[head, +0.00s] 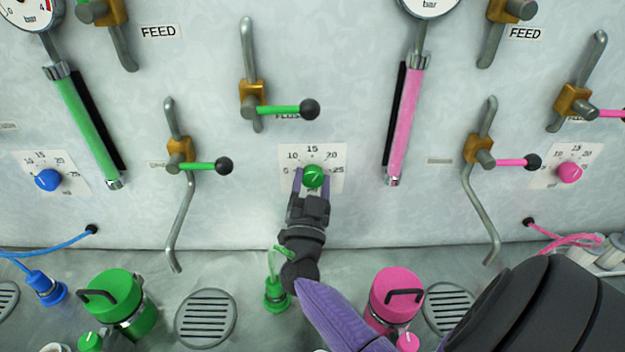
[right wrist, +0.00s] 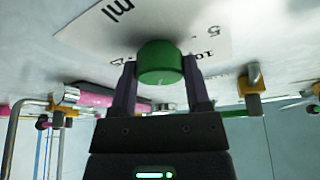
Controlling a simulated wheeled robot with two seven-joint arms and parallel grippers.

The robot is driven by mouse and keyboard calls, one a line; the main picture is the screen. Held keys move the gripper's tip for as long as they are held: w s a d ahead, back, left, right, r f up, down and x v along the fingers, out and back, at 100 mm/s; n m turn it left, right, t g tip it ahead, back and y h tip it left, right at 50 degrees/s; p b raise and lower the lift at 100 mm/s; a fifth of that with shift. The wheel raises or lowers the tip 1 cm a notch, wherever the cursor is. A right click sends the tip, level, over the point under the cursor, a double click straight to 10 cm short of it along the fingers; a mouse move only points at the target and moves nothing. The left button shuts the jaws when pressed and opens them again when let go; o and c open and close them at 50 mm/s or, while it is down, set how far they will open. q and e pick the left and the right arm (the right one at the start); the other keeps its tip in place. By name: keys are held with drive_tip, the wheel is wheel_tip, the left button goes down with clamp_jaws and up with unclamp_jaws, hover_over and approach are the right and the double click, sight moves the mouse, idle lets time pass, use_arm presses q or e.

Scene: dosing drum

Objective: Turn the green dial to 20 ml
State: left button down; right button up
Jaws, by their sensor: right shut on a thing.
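The green dial (head: 314,176) sits on a white scale plate (head: 335,155) on the wall panel, near the middle of the head view. The plate has 10, 15, 20 and 25 around the dial. A pale mark on the dial seems to point up and right, but it is too small to read exactly. My right gripper (head: 312,183) reaches up from below and is shut on the dial, one finger on each side. The right wrist view shows the dial (right wrist: 160,62) between the fingers of the gripper (right wrist: 160,78). My left gripper is out of view.
A blue dial (head: 47,180) is at the left and a pink dial (head: 569,173) at the right. Green-handled valves (head: 285,110) stand out above and left. A green canister (head: 118,300) and a pink canister (head: 396,298) stand on the surface below.

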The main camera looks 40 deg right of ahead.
drive_tip(key=shift+m+g+h, duration=0.4)
drive_tip(key=shift+m+g, duration=0.5)
drive_tip(key=shift+m, duration=1.2)
drive_tip(key=o, duration=1.1)
drive_tip(key=shift+o, duration=0.9)
